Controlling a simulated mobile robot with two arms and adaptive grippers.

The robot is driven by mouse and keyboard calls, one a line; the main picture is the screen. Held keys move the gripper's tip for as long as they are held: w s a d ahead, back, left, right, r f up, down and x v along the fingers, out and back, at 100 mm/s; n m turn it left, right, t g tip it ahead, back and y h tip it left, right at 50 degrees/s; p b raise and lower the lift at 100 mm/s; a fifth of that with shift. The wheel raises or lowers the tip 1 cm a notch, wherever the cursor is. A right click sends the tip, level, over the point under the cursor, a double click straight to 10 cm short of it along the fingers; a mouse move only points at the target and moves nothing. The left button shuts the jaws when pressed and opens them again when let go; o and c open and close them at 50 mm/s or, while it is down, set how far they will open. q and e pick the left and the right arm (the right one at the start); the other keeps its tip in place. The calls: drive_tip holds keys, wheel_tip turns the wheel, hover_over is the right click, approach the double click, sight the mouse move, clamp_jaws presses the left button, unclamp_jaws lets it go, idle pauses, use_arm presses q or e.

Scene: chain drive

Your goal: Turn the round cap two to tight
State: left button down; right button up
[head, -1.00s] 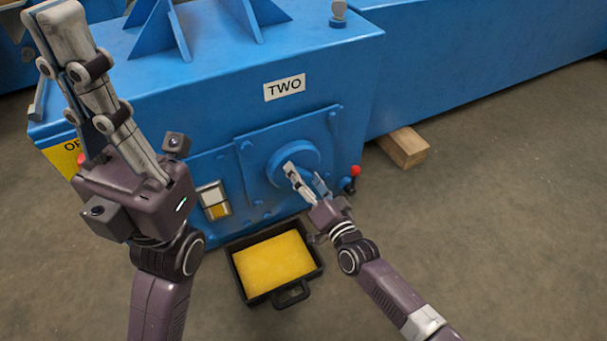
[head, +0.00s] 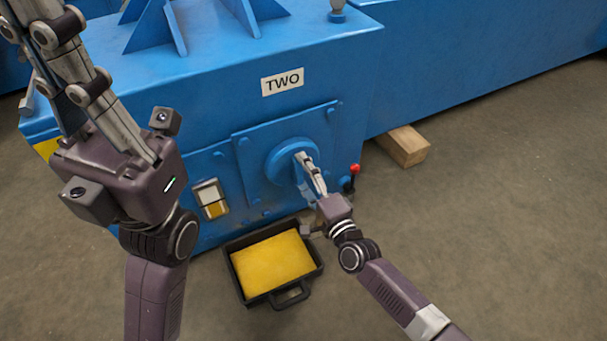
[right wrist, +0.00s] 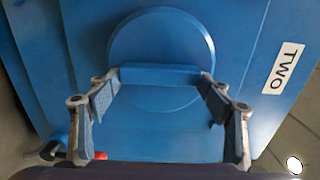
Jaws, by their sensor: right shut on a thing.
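The round blue cap (head: 281,163) sits on a bolted blue plate below the label TWO (head: 282,82) in the head view. In the right wrist view the cap (right wrist: 160,40) is a disc with a raised crossbar (right wrist: 160,76). My right gripper (right wrist: 159,78) has a finger at each end of this bar and is shut on it. In the head view my right gripper (head: 304,172) covers the cap's right part. My left gripper (head: 45,40) is raised at the left, away from the cap, with its fingertips cut off by the picture's edge.
A black case with yellow foam (head: 272,263) lies on the floor below the cap. A red-knobbed lever (head: 354,172) stands close right of my right gripper. A wooden block (head: 403,147) is under the blue housing. The floor at right is clear.

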idle(0.5)
drive_tip(key=o, duration=1.5)
drive_tip(key=shift+o, duration=0.9)
drive_tip(key=v, duration=1.2)
